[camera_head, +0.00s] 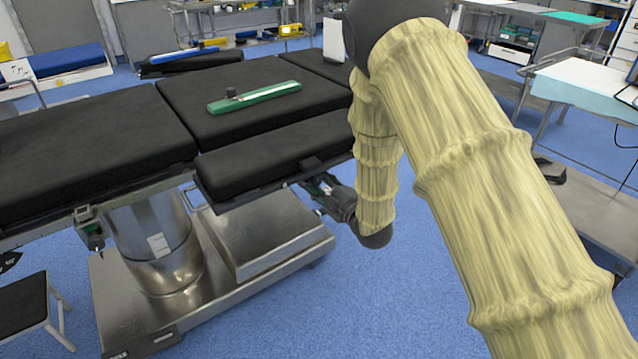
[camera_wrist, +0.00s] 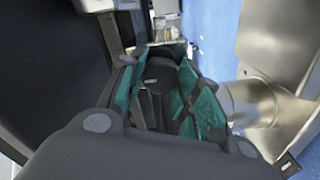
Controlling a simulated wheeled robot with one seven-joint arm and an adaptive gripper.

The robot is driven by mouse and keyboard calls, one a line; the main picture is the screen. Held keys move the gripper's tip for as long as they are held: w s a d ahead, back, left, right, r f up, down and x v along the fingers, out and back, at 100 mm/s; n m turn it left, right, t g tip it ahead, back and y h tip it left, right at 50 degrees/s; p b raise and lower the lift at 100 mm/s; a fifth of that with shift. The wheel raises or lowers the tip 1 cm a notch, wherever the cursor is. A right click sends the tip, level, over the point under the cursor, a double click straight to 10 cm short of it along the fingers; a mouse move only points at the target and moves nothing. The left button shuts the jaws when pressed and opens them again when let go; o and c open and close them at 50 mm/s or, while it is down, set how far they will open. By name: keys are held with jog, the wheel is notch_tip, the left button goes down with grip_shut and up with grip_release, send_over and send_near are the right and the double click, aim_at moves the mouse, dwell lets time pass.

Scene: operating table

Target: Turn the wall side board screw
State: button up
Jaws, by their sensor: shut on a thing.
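The side board (camera_head: 275,153) is a black padded board along the near side of the operating table. My gripper (camera_head: 318,188) is at the side rail under this board's right part. In the wrist view, my gripper (camera_wrist: 165,95) has teal finger pads, closed around a dark rounded knob (camera_wrist: 160,72), which looks like the screw. The knob sits between the pads, and its lower part is hidden by the fingers. In the head view the screw itself is too small and covered to make out.
The operating table (camera_head: 70,160) has black pads and a steel column (camera_head: 160,240) on a wide metal base (camera_head: 270,240). A green board with a dark knob (camera_head: 255,97) lies on top. A side table (camera_head: 590,85) stands at right. Blue floor is open in front.

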jog(key=o, duration=0.9)
jog(key=shift+w+d, duration=0.15)
jog(key=shift+d, duration=0.1)
jog(key=shift+o, duration=0.7)
jog(key=shift+a, duration=0.1)
jog(key=shift+a, duration=0.1)
jog(key=v, duration=1.2)
